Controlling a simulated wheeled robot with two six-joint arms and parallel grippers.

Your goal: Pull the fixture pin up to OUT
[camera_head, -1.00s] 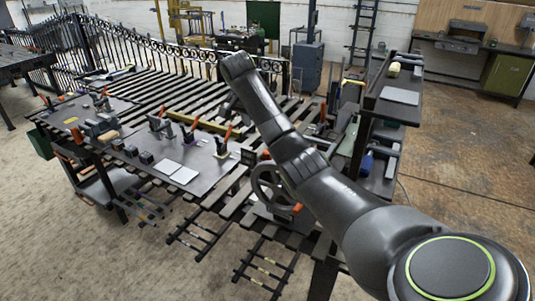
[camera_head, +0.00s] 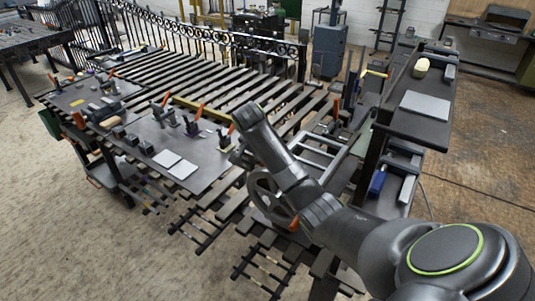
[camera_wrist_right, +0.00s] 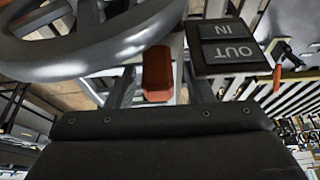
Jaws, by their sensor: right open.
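In the right wrist view, an orange-red grip (camera_wrist_right: 157,66), apparently the fixture pin's handle, stands beside a dark plate (camera_wrist_right: 228,48) marked IN and OUT, upside down in this picture. My right gripper (camera_wrist_right: 160,88) is open, with one finger on each side of the orange-red grip; I cannot tell whether they touch it. A grey handwheel (camera_wrist_right: 85,50) crosses the upper left there. My left gripper is in neither view.
The handwheel rim is close to my right gripper. A dark bench (camera_head: 205,150) with clamps and pale plates lies left of my arm. A shelf unit (camera_head: 425,125) with a grey plate stands on the right. Bare floor (camera_head: 80,215) shows at lower left.

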